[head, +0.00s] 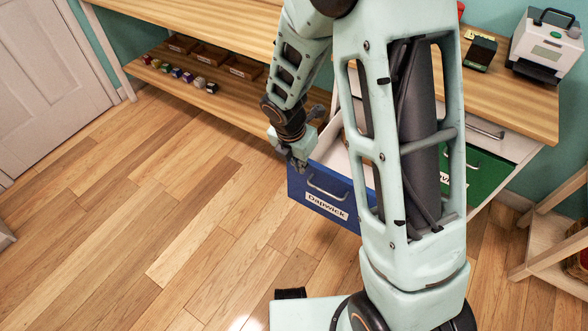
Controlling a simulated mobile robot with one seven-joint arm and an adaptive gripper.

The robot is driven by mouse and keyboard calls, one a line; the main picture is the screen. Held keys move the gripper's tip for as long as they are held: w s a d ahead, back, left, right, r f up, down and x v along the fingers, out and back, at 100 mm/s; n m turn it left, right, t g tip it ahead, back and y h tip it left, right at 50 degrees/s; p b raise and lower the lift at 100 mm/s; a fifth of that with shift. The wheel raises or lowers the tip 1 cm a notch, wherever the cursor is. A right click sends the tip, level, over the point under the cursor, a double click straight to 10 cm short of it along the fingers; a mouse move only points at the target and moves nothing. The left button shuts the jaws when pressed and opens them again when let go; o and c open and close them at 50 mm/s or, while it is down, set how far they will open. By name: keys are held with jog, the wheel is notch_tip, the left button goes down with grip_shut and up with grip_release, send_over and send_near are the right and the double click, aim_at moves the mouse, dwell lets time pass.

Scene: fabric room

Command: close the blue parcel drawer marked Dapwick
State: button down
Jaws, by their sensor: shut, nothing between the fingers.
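The blue parcel drawer (303,189) stands pulled out from under the wooden table, right of the picture's middle. Its front carries a grey bar handle and a white label reading Dapwick (327,205). Its pale inside shows a little; my arm hides its right part and much of the interior. My gripper (299,168) is shut and empty, pointing down at the upper left part of the drawer front, close to the handle's left end. I cannot tell whether it touches the front.
A green drawer (482,176) with a partly hidden label is to the right, under the wooden tabletop (510,100). A white device (548,45) stands on top. A low shelf (230,107) holds small trays and several coloured items. A wooden rack (550,225) is at right. The floor at left is clear.

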jog(key=shift+w+d, duration=0.3)
jog(key=shift+w, duration=0.1)
